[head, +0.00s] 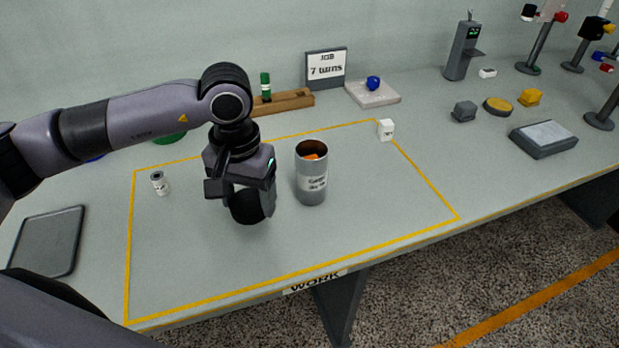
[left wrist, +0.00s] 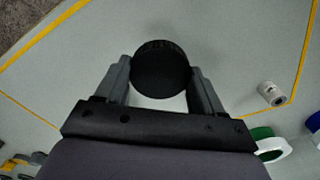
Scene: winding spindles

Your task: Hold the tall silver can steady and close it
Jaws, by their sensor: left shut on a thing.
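The tall silver can (head: 312,185) stands upright inside the yellow outline on the table. Its top is open, and something orange (head: 312,156) shows inside. My left gripper (head: 241,190) is just left of the can, pointing down, apart from it. It is shut on a round black lid (head: 250,207). In the left wrist view the black lid (left wrist: 161,69) sits between the two fingers. How high the lid is above the table is hard to tell. The can does not show in the left wrist view. My right gripper is not in view.
A dark tray (head: 48,241) lies far left. A sign (head: 326,68) reading "7 turns" stands behind. The outline's front and right are clear.

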